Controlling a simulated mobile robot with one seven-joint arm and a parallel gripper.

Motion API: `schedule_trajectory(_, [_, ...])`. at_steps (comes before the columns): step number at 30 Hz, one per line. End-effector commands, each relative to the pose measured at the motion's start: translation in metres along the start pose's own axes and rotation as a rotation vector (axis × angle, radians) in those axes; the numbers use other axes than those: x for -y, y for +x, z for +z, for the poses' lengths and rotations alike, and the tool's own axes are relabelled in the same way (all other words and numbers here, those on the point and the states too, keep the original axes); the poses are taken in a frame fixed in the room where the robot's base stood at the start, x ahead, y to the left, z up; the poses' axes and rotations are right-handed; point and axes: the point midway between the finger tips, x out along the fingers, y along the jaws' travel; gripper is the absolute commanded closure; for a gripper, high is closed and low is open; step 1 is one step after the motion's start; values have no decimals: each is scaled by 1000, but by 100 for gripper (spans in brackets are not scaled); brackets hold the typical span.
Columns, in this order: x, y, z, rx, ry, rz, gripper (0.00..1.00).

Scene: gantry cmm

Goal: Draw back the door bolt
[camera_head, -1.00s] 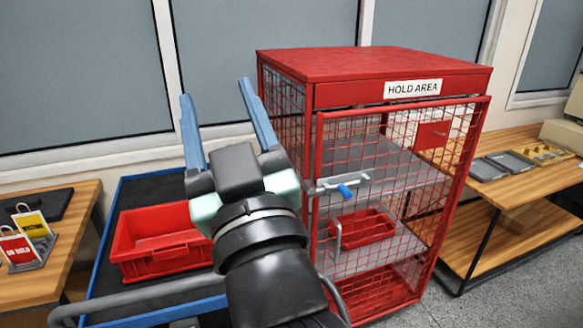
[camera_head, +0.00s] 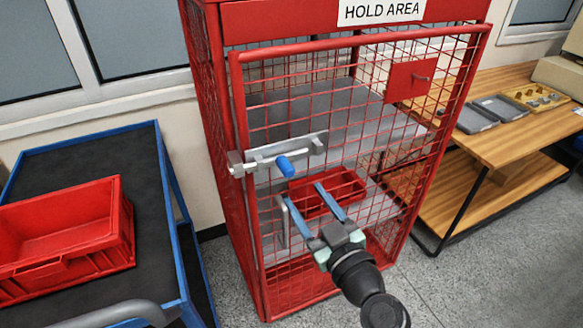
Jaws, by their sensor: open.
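The door bolt (camera_head: 255,164) is a silver bar on a grey plate on the left side of the red mesh door (camera_head: 238,112). Its short blue knob (camera_head: 285,166) sticks out toward me. The bar's left end reaches into a bracket at the door's left edge. My gripper (camera_head: 302,192) is open and empty, its two blue fingers pointing up and left. In the picture the fingertips are just below the knob, apart from it. I cannot tell their exact distance from the door. A grey vertical door handle (camera_head: 282,222) is left of the fingers.
The red cage (camera_head: 222,200) labelled hold area holds shelves with a red tray (camera_head: 328,192). A blue-framed cart (camera_head: 150,170) with a red bin (camera_head: 65,240) stands left. A wooden bench (camera_head: 505,142) stands right. Grey floor shows in front.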

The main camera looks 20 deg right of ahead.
Motion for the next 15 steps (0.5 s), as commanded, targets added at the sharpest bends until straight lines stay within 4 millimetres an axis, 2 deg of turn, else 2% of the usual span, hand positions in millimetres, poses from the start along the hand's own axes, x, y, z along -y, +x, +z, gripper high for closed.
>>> schedule_trajectory(1, [0, 12, -4, -1, 0, -3, 38])
schedule_trajectory(6, [0, 45, -3, -1, 0, -3, 38])
schedule_trajectory(9, [0, 61, -3, -1, 0, -2, 38])
schedule_trajectory(15, [0, 79, -2, -1, 0, -1, 38])
